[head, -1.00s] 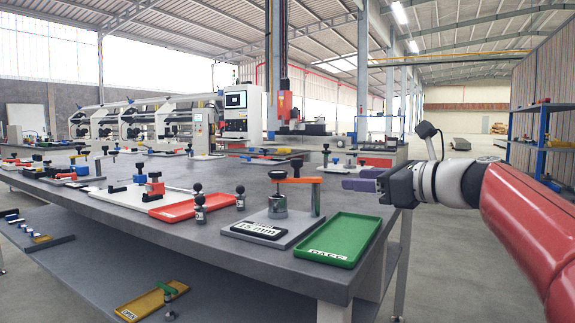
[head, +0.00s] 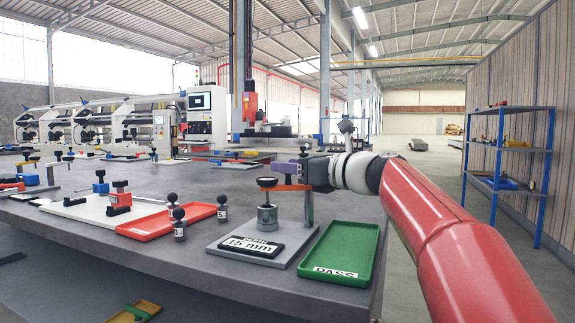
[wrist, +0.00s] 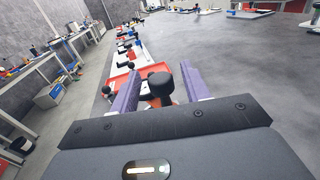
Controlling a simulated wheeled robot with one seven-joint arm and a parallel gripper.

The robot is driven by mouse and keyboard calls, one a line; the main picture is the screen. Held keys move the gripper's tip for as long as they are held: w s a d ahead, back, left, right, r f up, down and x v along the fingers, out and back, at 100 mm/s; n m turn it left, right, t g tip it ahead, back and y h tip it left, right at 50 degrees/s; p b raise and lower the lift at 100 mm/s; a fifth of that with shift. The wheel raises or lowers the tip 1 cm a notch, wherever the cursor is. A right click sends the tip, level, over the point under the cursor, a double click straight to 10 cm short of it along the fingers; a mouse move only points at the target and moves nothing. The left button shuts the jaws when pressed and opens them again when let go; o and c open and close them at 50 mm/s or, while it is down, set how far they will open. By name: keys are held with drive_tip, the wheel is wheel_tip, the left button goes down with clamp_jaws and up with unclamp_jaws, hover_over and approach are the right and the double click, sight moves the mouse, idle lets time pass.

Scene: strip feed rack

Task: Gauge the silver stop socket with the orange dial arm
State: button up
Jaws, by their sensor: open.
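A black knob (head: 267,183) sits on the arm's left end, above the socket. My gripper (head: 278,168) is open and empty, level with or slightly above the arm. In the wrist view the knob (wrist: 160,84) appears between my purple fingers (wrist: 158,70), with a little orange below it. I cannot tell whether they touch it.
A green tray marked PASS (head: 335,268) lies right of the stand. Left of it are a red tray (head: 150,228) and several black-knobbed silver pins (head: 222,208). A blue shelf rack (head: 508,165) stands at the right. The middle of the bench is fairly clear.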

drive_tip(key=shift+w+a, duration=0.25)
drive_tip(key=shift+a, duration=0.15)
drive_tip(key=shift+c, duration=0.5)
clamp_jaws()
drive_tip(key=shift+d+r+g+p, duration=0.15)
drive_tip(key=shift+g+p, duration=0.15)
drive_tip(key=shift+p, duration=0.5)
drive_tip(key=shift+s+n, duration=0.1)
drive_tip(key=shift+n, duration=0.2)
drive_tip(key=shift+f, duration=0.2)
drive_tip(key=shift+o, duration=0.5)
unclamp_jaws()
